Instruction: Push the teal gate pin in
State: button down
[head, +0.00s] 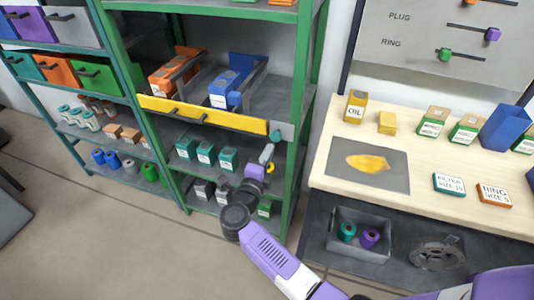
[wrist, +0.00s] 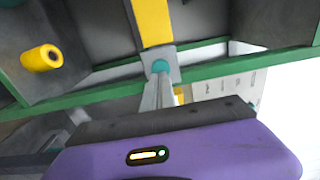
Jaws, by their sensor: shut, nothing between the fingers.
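The teal gate pin (head: 277,133) is at the right end of the yellow gate bar (head: 205,114), which runs across the front of a shelf in the green rack. In the wrist view the round teal pin (wrist: 160,66) sits on a grey plate at the end of the yellow bar (wrist: 152,22). My gripper (head: 268,149) is just below the pin in the head view, shut and empty. In the wrist view its fingertips (wrist: 160,78) point at the pin and overlap its lower edge. I cannot tell whether they touch it.
Orange (head: 172,72) and blue (head: 232,87) holders stand behind the bar. Teal boxes (head: 205,153) are on the shelf below. The green rack post (head: 300,120) is close on the right, then a wooden table (head: 325,150). A yellow roll (wrist: 42,58) shows in the wrist view.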

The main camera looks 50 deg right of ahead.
jog(key=b+v, duration=0.1)
jog(key=v, duration=0.9)
jog(key=shift+a, duration=0.15)
